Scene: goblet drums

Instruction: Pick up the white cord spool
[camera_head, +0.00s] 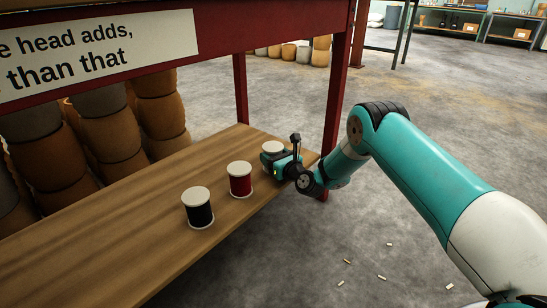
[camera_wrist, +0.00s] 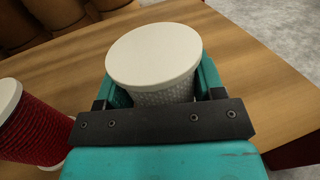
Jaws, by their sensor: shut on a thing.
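The white cord spool (camera_wrist: 155,52) stands upright on the wooden shelf, between the two teal fingers of my gripper (camera_wrist: 162,90) in the wrist view. My gripper is shut on it from the near side. In the head view, the spool's pale top (camera_head: 272,147) shows behind my gripper (camera_head: 275,162), which hides much of its body. I cannot tell any gap between the spool's base and the shelf.
A red cord spool (camera_head: 240,180) stands close to the left of my gripper, and a black cord spool (camera_head: 198,208) stands farther left on the wooden shelf (camera_head: 120,240). Drum bodies (camera_head: 105,125) stand behind.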

